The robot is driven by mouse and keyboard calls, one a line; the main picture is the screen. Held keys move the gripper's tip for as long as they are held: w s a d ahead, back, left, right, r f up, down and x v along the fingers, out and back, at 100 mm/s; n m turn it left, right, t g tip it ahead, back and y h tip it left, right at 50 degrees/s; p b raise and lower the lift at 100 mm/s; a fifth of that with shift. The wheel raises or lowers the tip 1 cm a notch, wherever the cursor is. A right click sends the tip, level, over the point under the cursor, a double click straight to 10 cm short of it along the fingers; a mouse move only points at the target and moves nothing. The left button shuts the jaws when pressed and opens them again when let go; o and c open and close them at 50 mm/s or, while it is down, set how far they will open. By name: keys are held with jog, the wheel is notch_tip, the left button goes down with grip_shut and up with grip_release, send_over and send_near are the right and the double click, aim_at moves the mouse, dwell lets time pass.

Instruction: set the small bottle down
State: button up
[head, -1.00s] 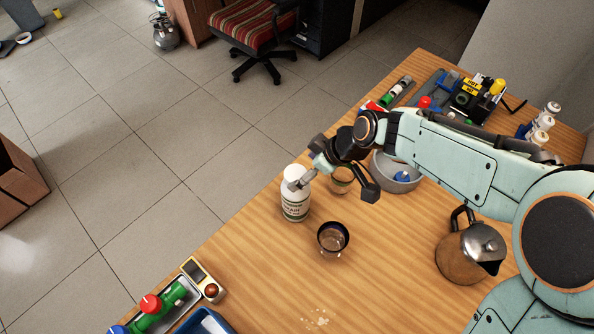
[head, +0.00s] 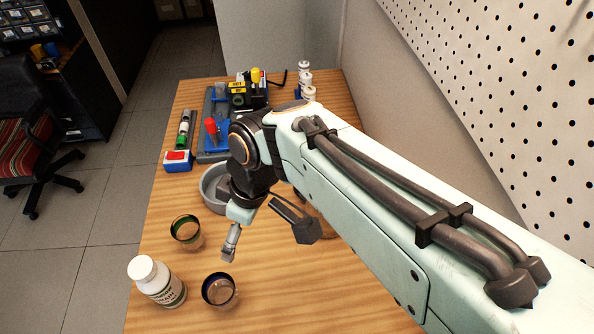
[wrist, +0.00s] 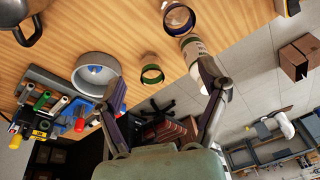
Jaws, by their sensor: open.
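The small white bottle (head: 160,284) with a white cap stands on the wooden table (head: 290,310) at the lower left of the head view. Its slant there looks like the camera's angle. It also shows in the wrist view (wrist: 192,48), partly behind one fingertip. My gripper (wrist: 163,88) is open, with nothing between its fingers. In the head view my gripper (head: 230,246) is to the right of the bottle, with a visible gap; only part of it shows there.
A green-rimmed glass (head: 187,231) stands behind the bottle and a dark-rimmed glass (head: 220,291) to its right. A grey bowl (head: 212,190) is beyond my gripper. Tools and fittings (head: 215,125) fill the table's far end. A pegboard wall (head: 500,90) is on the right.

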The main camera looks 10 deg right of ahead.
jog(key=s+d+m+h, duration=0.2)
jog(key=s+d+m, duration=0.8)
jog(key=d, duration=0.3)
jog(key=shift+s+d+f+m, duration=0.35)
jog(key=shift+f+m, duration=0.05)
jog(key=shift+m, duration=0.5)
